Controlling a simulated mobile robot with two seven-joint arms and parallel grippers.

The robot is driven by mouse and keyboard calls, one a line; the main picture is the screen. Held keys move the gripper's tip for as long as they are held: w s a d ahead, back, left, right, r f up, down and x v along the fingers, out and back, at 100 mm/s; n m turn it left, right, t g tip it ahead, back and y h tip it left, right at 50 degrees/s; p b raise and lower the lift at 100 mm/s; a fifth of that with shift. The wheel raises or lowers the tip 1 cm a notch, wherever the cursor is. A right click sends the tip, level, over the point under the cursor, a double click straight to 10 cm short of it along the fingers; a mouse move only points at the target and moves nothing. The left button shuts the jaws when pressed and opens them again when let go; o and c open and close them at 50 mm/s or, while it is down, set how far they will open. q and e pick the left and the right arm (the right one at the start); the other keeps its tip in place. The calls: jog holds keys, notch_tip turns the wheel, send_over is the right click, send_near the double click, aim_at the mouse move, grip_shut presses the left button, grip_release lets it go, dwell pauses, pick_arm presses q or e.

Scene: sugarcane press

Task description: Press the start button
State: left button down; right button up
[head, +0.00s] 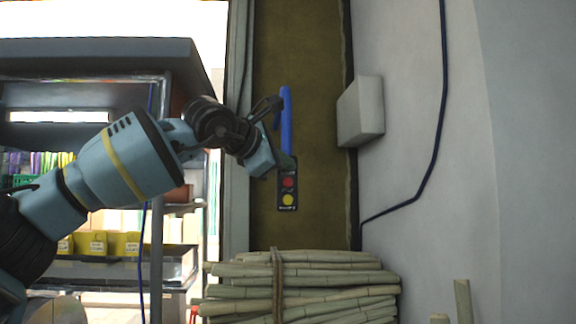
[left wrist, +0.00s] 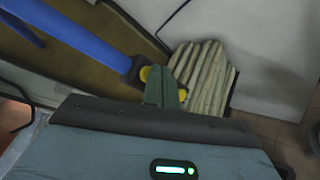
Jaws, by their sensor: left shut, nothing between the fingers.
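A dark button panel (head: 279,201) is mounted on the brown board below a blue pipe (head: 287,120). My right gripper is not in view.
A bundle of tied cane stalks (head: 330,285) lies below the panel; it also shows in the left wrist view (left wrist: 205,75). A grey box (head: 361,111) sticks out of the wall to the right. A shelf with yellow bins (head: 92,243) stands at left.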

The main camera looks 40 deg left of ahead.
pick_arm(q)
jog(key=shift+w+a, duration=0.3)
jog(key=shift+a, duration=0.05)
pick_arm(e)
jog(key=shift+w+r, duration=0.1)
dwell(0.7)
pick_arm(q)
jog(key=shift+d, duration=0.1)
jog(key=shift+s+d, duration=0.55)
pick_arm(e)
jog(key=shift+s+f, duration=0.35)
pick_arm(q)
jog(key=s+d, duration=0.1)
jog(key=d, duration=0.1)
jog(key=s+d+b, duration=0.1)
jog(key=s+d, duration=0.1)
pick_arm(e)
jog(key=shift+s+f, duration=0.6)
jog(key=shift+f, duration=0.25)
